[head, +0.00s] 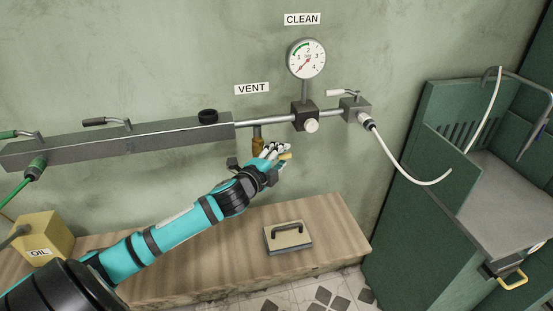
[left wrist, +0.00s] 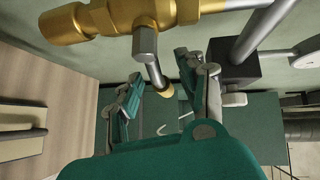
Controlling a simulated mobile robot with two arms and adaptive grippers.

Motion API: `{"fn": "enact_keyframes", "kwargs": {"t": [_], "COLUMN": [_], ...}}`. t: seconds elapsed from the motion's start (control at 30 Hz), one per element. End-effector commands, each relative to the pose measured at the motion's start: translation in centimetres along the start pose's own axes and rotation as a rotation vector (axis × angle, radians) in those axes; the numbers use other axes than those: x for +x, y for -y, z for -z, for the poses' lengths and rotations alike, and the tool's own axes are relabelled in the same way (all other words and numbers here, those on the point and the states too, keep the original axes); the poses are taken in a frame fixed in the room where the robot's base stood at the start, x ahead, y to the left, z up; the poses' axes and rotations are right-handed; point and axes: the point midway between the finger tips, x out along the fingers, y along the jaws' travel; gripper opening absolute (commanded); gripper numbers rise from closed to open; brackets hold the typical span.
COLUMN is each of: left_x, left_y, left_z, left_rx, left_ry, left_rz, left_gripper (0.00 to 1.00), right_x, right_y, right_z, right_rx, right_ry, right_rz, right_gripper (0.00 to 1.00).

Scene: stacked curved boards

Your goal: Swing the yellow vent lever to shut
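The yellow-tipped vent lever (head: 285,156) sits under the VENT sign (head: 252,88) on a brass valve (head: 257,145) that hangs from the pipe. In the left wrist view the lever (left wrist: 151,62) is a grey rod ending in a yellow tip (left wrist: 165,90), coming off the brass valve body (left wrist: 120,18). My left gripper (head: 276,160) is at the lever. In the left wrist view its two fingers (left wrist: 168,78) stand apart on either side of the rod, with gaps visible. My right gripper is not in view.
A pressure gauge (head: 306,59) and black block (head: 305,116) with a white knob are right of the valve. A white hose (head: 400,170) hangs towards a green cabinet (head: 425,200). The wooden bench (head: 335,225) below carries a handled plate (head: 288,238) and an OIL box (head: 45,232).

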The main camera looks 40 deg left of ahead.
Motion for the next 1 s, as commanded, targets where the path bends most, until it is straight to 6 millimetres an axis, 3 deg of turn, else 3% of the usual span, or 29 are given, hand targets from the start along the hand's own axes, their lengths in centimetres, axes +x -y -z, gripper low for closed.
{"fn": "enact_keyframes", "kwargs": {"t": [0.17, 0.6, 0.8, 1.0], "left_x": [-1.6, -10.0, -11.7, -12.0], "left_y": [-0.2, -0.2, -0.1, -0.1], "left_z": [0.0, 0.0, 0.0, 0.0], "left_rx": [0.002, 0.0, 0.001, 0.001], "left_ry": [-0.001, 0.0, 0.0, 0.0], "left_rz": [-0.002, -0.005, -0.002, -0.001], "left_gripper": [0.4, 0.4, 0.4, 0.4], "right_x": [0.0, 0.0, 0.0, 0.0], "right_y": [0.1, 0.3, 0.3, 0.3], "right_z": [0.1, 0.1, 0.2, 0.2], "right_rx": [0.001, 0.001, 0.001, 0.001], "right_ry": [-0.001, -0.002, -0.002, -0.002], "right_rz": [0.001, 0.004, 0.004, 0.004], "right_gripper": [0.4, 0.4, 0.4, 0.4]}}
